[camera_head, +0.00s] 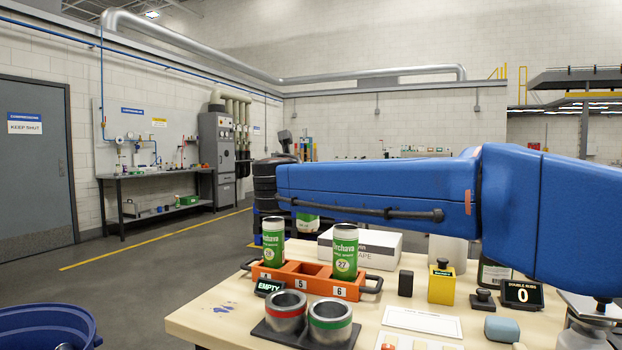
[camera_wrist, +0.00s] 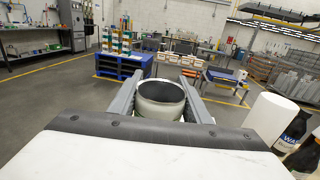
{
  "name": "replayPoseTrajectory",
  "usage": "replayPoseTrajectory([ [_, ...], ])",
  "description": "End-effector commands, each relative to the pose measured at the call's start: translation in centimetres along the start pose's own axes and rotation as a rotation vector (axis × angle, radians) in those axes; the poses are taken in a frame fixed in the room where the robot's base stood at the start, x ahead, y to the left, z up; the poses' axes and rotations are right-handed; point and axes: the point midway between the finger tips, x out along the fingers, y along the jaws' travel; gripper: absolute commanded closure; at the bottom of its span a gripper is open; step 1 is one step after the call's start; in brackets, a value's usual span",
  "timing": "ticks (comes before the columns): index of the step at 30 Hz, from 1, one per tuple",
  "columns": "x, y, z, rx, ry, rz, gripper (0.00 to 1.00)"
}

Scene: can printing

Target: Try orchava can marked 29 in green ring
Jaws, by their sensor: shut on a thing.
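My gripper (camera_wrist: 158,92) is shut on a can (camera_wrist: 161,101), seen from above in the wrist view. A green and white can (camera_head: 307,222) shows partly below my blue arm in the head view; it appears to be the held one, and its number is hidden. The green ring (camera_head: 330,322) is a metal cup with a green band, beside the red ring (camera_head: 286,311) on a dark base. Both look empty. Two upright Orchava cans stand in the orange rack (camera_head: 317,288): one marked 27 (camera_head: 345,250) and one apparently marked 28 (camera_head: 273,241).
The rack's middle slot, numbered 5, is empty. An "EMPTY" tag (camera_head: 268,288) lies by the rack's left end. A white box (camera_head: 375,246) stands behind. A yellow block (camera_head: 441,284), black stamp (camera_head: 483,301) and counter (camera_head: 521,294) stand to the right. A blue bin (camera_head: 45,325) is left of the table.

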Motion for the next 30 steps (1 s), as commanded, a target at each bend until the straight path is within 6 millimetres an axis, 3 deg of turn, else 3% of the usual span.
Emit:
replayPoseTrajectory([
  [21, 0.0, 0.0, 2.9, 0.001, -0.001, 0.0, 0.87],
  [30, 0.0, 0.0, 3.2, -0.001, 0.0, 0.0, 0.87],
])
